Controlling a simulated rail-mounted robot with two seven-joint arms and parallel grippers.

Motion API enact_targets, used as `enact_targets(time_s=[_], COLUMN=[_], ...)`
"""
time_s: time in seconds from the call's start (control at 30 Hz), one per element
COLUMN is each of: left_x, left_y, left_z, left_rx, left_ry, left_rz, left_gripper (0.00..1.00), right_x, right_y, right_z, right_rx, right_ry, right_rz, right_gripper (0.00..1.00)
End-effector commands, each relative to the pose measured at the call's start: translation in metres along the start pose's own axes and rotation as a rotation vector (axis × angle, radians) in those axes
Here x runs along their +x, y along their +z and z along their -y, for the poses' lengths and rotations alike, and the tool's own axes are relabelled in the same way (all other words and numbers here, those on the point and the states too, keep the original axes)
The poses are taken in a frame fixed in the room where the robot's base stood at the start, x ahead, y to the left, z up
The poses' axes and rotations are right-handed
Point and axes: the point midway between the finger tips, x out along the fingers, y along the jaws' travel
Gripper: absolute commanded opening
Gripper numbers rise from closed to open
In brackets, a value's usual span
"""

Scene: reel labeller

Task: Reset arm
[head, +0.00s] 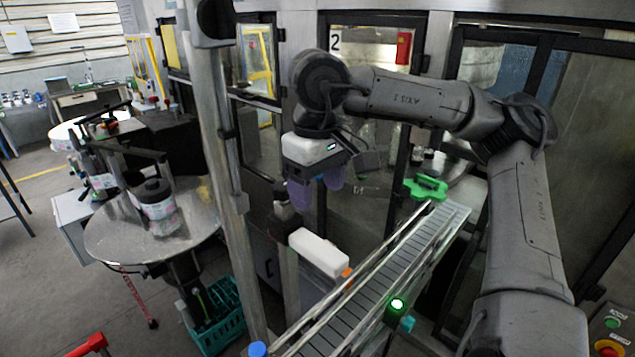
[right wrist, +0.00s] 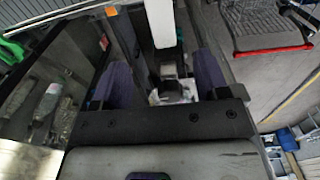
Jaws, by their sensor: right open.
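My right arm comes in from the right side of the head view, rises and bends over the conveyor. Its gripper (head: 316,188) hangs from the wrist with its two purple fingers pointing down and apart. It is open, with nothing held between the fingers. In the right wrist view the same gripper (right wrist: 163,84) shows a purple finger on each side of a clear gap, with a white housing and post beyond. My left gripper is in neither view.
Below the gripper are a white box-shaped housing (head: 319,252) and the slatted conveyor (head: 385,270), with a green part (head: 427,188) at its far end. A metal post (head: 222,160) stands left of the arm. Further left is a round table (head: 110,235) holding a jar (head: 157,207). Glazed doors stand behind.

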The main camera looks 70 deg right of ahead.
Motion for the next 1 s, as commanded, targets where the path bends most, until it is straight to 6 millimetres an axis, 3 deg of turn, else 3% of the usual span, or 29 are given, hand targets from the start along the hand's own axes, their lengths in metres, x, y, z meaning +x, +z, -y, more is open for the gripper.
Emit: enact_targets(time_s=[0.8,1.0], left_x=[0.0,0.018], left_y=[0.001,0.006], left_z=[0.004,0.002], left_rx=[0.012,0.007], left_ry=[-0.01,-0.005], left_rz=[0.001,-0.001], left_gripper=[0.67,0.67], right_x=[-0.006,-0.001], right_y=[0.0,-0.011], right_z=[0.0,-0.009], right_rx=[0.0,0.067], right_ry=[0.0,-0.066], right_rz=[-0.001,-0.065], right_gripper=[0.68,0.68])
